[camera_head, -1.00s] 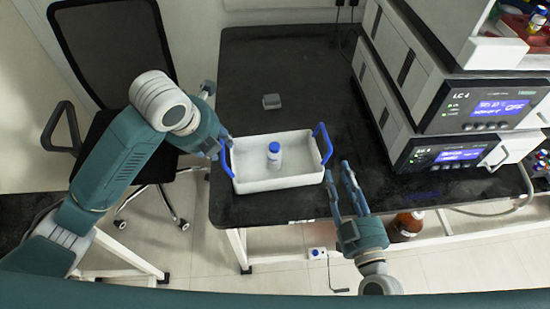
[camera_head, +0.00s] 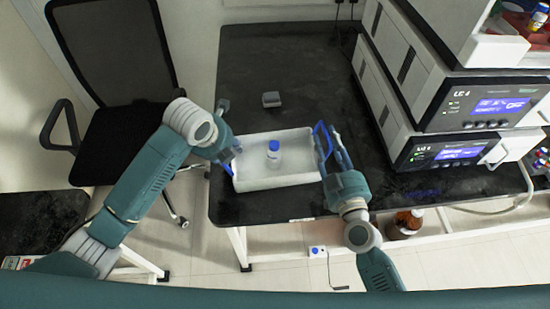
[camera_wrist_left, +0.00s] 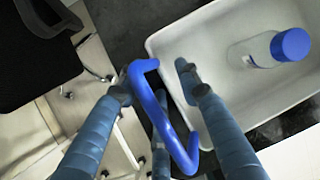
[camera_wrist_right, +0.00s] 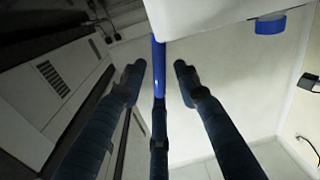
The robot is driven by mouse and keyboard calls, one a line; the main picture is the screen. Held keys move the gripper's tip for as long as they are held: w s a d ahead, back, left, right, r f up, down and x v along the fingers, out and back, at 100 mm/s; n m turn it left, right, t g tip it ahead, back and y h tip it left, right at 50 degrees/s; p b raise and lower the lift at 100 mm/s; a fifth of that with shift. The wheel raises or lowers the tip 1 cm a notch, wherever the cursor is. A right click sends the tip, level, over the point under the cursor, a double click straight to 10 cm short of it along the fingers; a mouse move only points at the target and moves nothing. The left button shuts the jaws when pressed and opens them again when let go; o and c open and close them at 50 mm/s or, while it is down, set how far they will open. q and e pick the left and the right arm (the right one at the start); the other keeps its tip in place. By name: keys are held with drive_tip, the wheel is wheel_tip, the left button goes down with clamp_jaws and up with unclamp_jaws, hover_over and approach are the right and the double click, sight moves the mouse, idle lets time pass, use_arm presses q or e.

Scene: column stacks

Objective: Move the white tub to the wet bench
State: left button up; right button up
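The white tub (camera_head: 285,183) stands on the black bench top near its front edge. It has a blue handle at each end, and a clear bottle with a blue cap (camera_head: 273,153) stands upright inside it. My left gripper (camera_head: 226,148) is at the tub's left end. In the left wrist view its open fingers (camera_wrist_left: 154,80) lie either side of the left blue handle (camera_wrist_left: 160,115), with gaps. My right gripper (camera_head: 334,140) is at the right end. In the right wrist view its open fingers (camera_wrist_right: 158,74) straddle the right blue handle (camera_wrist_right: 158,85), seen edge-on, with gaps.
A small grey block (camera_head: 271,99) lies on the bench top (camera_head: 290,65) behind the tub. Stacked LC instruments (camera_head: 455,155) stand to the right.

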use_arm(q)
drive_tip(key=c, duration=0.7)
use_arm(e)
drive_tip(key=c, duration=0.7)
use_arm(q)
drive_tip(key=shift+f, duration=0.1)
clamp_jaws()
use_arm(e)
drive_tip(key=shift+a, duration=0.1)
clamp_jaws()
drive_tip(key=shift+a+r, duration=0.1)
drive_tip(key=shift+r, duration=0.1)
